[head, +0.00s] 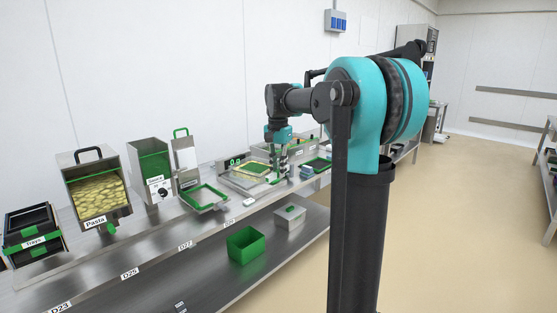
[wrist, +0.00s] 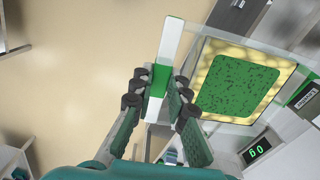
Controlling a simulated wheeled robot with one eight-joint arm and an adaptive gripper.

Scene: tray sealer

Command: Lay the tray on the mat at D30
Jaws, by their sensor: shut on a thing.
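My gripper (wrist: 158,92) is shut on a white bar with a green middle (wrist: 159,78), which appears to be the tray's handle. The filled tray (wrist: 194,70) lies to the right of the fingers in the wrist view, with yellow contents and a speckled green square in the middle. In the head view my gripper (head: 280,157) is low over the bench, beside the yellow and green tray area. I cannot tell whether the tray touches the surface below. The mat and the D30 label cannot be made out.
A green-lit display (wrist: 259,149) is close to the tray. Along the bench stand a tray rack (head: 33,238), a Pasta hopper (head: 94,190), a green-fronted dispenser (head: 151,168) and a green-rimmed tray (head: 203,197). A green bin (head: 245,245) is on the lower shelf. The floor is open to the right.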

